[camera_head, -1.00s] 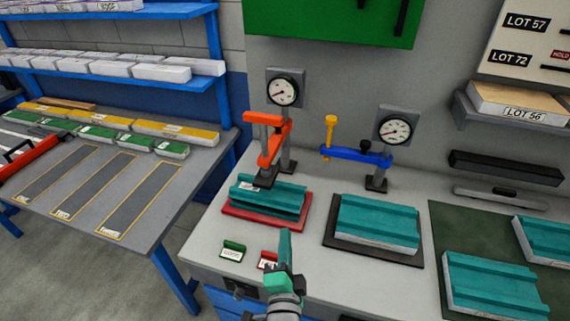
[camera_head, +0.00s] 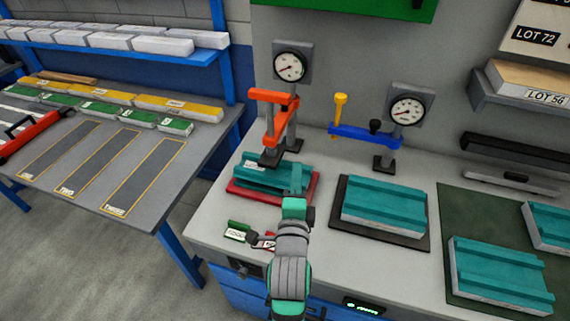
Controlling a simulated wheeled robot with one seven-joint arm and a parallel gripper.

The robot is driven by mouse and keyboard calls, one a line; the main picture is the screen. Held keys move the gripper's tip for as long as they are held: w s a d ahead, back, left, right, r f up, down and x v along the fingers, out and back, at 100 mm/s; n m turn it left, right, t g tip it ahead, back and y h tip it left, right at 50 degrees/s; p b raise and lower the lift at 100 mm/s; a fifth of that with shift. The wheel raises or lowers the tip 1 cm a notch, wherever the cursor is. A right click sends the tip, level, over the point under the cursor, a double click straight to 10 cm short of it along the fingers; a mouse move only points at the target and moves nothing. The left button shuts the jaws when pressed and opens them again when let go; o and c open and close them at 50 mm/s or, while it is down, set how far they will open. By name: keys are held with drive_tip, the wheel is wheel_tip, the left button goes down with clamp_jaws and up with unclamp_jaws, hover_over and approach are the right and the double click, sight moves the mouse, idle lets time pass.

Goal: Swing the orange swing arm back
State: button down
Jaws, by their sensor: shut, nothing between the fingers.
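The orange swing arm (camera_head: 284,122) is mounted on a post below the left dial gauge. It reaches forward over the rear of a teal panel (camera_head: 262,174), with its dark foot at or just above the panel. That panel lies on a red base plate (camera_head: 240,194). My gripper (camera_head: 296,180) is shut and empty. It is in front of the orange arm, over the right part of the red plate in the picture, and hides part of the panel. I cannot tell its exact height above the panel.
A blue swing arm (camera_head: 355,134) with a yellow handle stands to the right, behind a second teal panel (camera_head: 384,207) on a black plate. Dial gauges (camera_head: 291,66) stand behind both. Small green and red label holders (camera_head: 238,232) lie at the bench front, partly behind my arm.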

drive_tip(key=w+a, duration=0.3)
drive_tip(key=w, duration=0.7)
drive_tip(key=shift+a, duration=0.25)
drive_tip(key=shift+a, duration=0.25)
